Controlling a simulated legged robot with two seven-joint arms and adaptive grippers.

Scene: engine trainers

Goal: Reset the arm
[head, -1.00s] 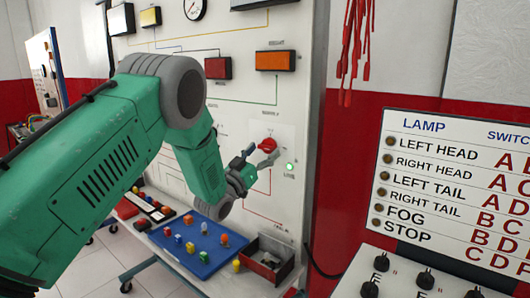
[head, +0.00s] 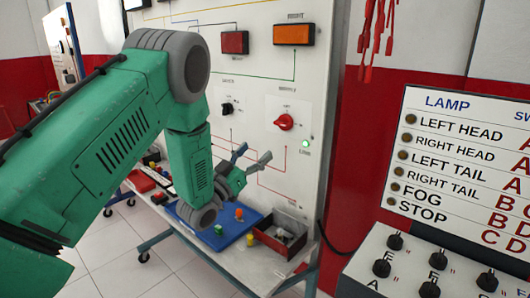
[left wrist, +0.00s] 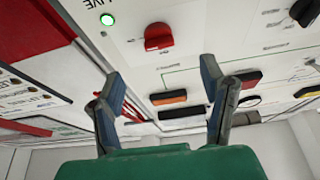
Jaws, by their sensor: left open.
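My green left arm comes in from the left in the head view. My left gripper (head: 253,160) is open and empty in front of the white trainer panel (head: 262,98). The red rotary knob (head: 285,122) is on the panel, up and to the right of the fingertips and apart from them. In the left wrist view the two fingers (left wrist: 166,95) stand wide apart with nothing between them, and the red knob (left wrist: 158,37) shows beyond them. A green lit lamp (head: 305,144) is beside the knob. My right gripper is not in view.
Below the panel a bench holds a blue board (head: 228,232) with small coloured blocks and an open bin (head: 282,231). A lamp and switch chart (head: 470,165) stands at the right above a console with black knobs (head: 437,260). Red leads (head: 375,35) hang on the wall.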

